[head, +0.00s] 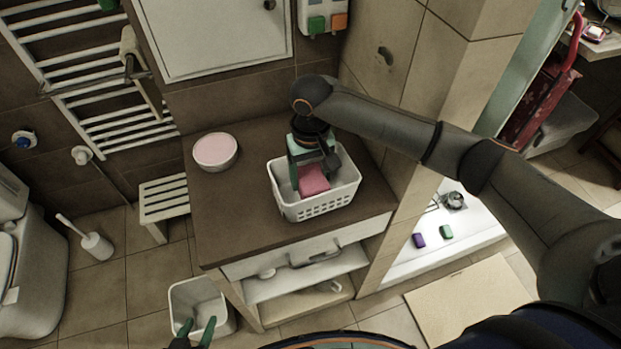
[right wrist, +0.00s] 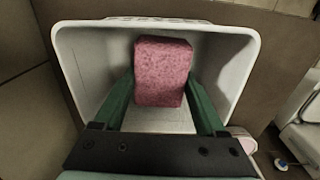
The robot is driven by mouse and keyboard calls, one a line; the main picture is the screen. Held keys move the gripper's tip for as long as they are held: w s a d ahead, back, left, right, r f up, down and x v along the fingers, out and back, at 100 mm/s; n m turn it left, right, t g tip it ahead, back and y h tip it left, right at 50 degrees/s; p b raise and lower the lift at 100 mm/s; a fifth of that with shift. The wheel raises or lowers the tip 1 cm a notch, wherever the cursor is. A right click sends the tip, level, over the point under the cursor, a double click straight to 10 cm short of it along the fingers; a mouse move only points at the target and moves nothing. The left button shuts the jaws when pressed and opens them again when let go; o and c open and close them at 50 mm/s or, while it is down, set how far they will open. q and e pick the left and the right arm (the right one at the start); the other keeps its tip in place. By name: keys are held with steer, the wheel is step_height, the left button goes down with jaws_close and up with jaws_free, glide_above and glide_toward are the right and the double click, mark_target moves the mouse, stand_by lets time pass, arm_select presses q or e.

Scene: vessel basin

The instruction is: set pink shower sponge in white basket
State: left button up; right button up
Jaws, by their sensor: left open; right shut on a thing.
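The pink shower sponge (head: 313,180) is a small pink block between the fingers of my right gripper (head: 312,172). In the right wrist view the sponge (right wrist: 163,70) sits between the two green fingers of that gripper (right wrist: 160,95), which is shut on it. The white basket (head: 322,209) stands on the brown counter, and the sponge is within its walls. The basket's rim (right wrist: 62,50) surrounds the sponge in the right wrist view. I cannot tell whether the sponge touches the basket floor. My left gripper (head: 196,332) is open and empty, low at the bottom edge.
A round bowl with pink contents (head: 215,151) stands on the counter (head: 235,225), left of the basket. A white bin (head: 190,296) stands on the floor near my left gripper. A wall corner (head: 400,130) rises right of the counter. The counter's front left is clear.

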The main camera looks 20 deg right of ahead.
mark_target(310, 176)
steer(key=shift+f, duration=0.8)
steer(key=shift+f, duration=0.15)
steer(key=o, duration=1.2)
steer(key=shift+o, duration=0.2)
step_height(310, 176, up, 12)
